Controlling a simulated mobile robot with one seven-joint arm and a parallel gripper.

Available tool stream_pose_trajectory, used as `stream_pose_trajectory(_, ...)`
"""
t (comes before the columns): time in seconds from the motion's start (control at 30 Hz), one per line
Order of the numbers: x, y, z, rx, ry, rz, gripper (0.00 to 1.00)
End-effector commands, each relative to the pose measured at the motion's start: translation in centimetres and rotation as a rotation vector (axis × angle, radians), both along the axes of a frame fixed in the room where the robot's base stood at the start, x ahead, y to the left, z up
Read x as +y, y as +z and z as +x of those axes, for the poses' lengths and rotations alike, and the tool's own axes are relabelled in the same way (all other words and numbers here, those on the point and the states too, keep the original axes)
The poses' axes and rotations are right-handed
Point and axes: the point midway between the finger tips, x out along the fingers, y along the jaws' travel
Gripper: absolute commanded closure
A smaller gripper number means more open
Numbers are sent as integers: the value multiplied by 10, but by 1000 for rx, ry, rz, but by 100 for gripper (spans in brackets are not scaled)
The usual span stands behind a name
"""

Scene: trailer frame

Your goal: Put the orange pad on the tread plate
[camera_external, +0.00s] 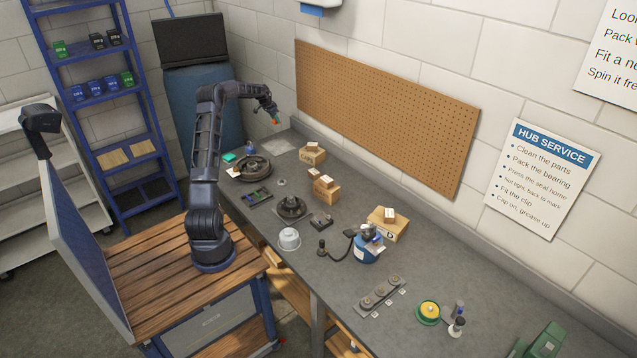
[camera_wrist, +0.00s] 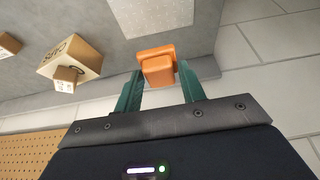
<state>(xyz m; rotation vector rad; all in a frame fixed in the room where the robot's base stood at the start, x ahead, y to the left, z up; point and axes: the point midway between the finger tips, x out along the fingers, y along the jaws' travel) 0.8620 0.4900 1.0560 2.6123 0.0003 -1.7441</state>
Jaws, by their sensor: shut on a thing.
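The orange pad (camera_wrist: 157,66) sits between the two teal fingertips of my gripper (camera_wrist: 160,80) in the wrist view, and my gripper is shut on it. In the external view the pad (camera_external: 275,122) is a small orange spot at the tip of my gripper (camera_external: 272,117), held in the air over the far end of the bench. The tread plate (camera_external: 279,145) is a pale grey, flat plate on the bench near the back corner. It also shows at the top of the wrist view (camera_wrist: 150,16), beyond the pad. Its top looks bare.
A cardboard box (camera_external: 312,154) stands right of the tread plate; it also shows left in the wrist view (camera_wrist: 68,56). A round dark drum (camera_external: 251,169) and a teal item (camera_external: 229,157) lie left of the plate. The wall and pegboard (camera_external: 385,115) rise behind the bench.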

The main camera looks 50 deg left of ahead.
Motion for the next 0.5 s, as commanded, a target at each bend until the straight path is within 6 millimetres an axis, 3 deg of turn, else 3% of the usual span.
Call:
stream_pose_trajectory(0.2,-1,-51,0,3,0,-2,82)
stream_pose_trajectory(0.5,-1,-110,0,2,0,-2,82)
